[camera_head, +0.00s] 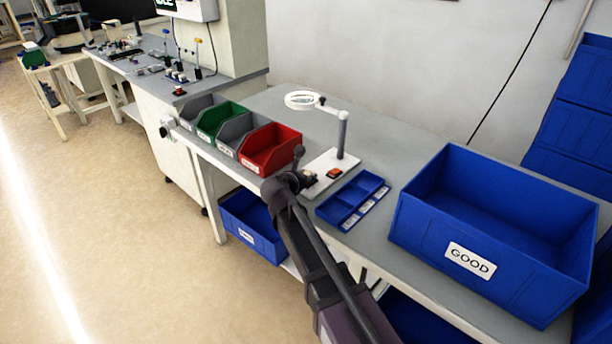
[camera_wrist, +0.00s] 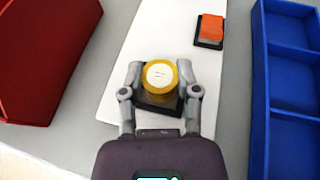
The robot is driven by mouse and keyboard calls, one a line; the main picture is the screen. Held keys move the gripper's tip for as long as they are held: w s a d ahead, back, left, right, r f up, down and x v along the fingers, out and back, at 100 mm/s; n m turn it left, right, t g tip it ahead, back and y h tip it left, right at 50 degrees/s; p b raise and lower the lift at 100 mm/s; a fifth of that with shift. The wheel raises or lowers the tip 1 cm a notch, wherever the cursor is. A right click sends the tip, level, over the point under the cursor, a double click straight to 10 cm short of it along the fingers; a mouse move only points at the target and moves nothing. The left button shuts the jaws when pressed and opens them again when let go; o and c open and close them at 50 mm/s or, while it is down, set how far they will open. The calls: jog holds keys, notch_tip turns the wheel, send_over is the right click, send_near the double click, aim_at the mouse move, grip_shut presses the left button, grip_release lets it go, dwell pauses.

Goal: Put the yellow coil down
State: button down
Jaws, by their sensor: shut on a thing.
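The yellow coil (camera_wrist: 160,75) with a pale round top sits between the two fingers of my gripper (camera_wrist: 161,82) in the wrist view. The fingers are shut on it from both sides. A dark square base (camera_wrist: 158,102) shows right under the coil, over the white board (camera_wrist: 125,95). I cannot tell whether the coil touches that base. In the head view my gripper (camera_head: 308,178) is low at the near end of the white board (camera_head: 330,165), and the coil is too small there to make out.
An orange button (camera_wrist: 210,27) is on the board, right of the coil. A red bin (camera_head: 271,147) stands left, a blue divided tray (camera_head: 352,200) right. A magnifier lamp (camera_head: 300,101) rises behind. A large blue GOOD crate (camera_head: 470,262) is farther right.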

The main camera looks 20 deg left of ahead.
jog(key=shift+c, duration=1.7)
grip_release()
jog(key=shift+f, duration=0.1)
jog(key=shift+r, duration=0.2)
jog(key=shift+s+r+p, duration=0.15)
jog(key=shift+s+p, duration=0.1)
jog(key=shift+p, duration=0.1)
jog(key=p+v, duration=0.3)
jog(key=v, duration=0.6)
jog(key=shift+s+r+p, duration=0.2)
jog(key=shift+s+p, duration=0.2)
jog(key=shift+v, duration=0.75)
jog(key=shift+s+a+f, duration=0.1)
